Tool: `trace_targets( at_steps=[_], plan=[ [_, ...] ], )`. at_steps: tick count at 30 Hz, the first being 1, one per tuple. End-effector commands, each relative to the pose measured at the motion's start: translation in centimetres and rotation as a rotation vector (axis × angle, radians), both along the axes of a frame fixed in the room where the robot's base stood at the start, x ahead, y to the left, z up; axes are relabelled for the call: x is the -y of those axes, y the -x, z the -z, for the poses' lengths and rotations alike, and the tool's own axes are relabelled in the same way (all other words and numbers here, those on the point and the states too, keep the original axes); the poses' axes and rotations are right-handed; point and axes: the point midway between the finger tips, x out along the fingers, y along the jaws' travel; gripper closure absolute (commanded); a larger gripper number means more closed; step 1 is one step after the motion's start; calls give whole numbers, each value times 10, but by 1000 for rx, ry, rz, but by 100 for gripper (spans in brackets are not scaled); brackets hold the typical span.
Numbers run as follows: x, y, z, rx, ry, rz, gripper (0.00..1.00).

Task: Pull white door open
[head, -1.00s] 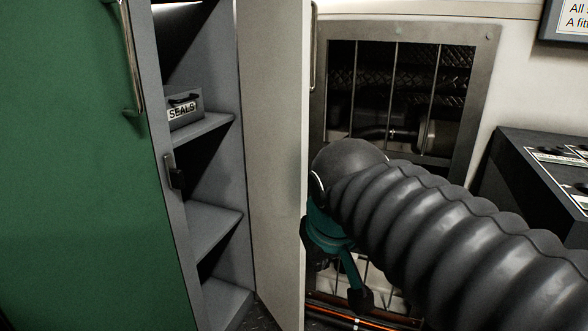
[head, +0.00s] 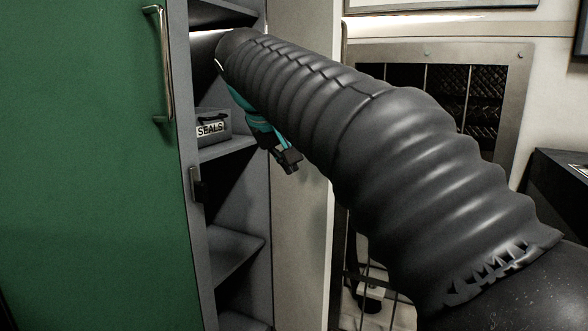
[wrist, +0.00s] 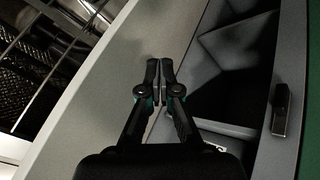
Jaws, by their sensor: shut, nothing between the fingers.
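The white door (head: 301,240) stands swung out from the right side of the grey cabinet, its inner face in view. In the wrist view the door (wrist: 100,105) is the pale panel left of the fingers. My gripper (head: 288,161) is in front of the cabinet opening, by the door's inner face, under my dark ribbed arm. In the wrist view my gripper (wrist: 160,72) has its fingers together with nothing between them, over the line between door and cabinet interior. I cannot tell whether it touches the door.
The green door (head: 90,160) with a metal handle (head: 163,65) covers the left. A grey SEALS box (head: 212,127) sits on a cabinet shelf. A barred metal frame (head: 512,100) and a dark console (head: 560,185) are to the right.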

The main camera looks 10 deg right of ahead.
Motion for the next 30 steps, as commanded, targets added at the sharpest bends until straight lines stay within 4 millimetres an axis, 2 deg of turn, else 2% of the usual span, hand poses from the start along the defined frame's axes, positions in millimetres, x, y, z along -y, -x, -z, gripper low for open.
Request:
trace_targets(
  at_steps=[1,13,15,21,30],
  plan=[
    [4,-4,10,-3,1,3,100],
    [28,-42,69,-3,-1,1,100],
    [40,-45,66,1,-1,4,100],
    [59,-51,65,-1,-2,2,100],
    [64,-53,64,0,-1,0,100]
  ],
)
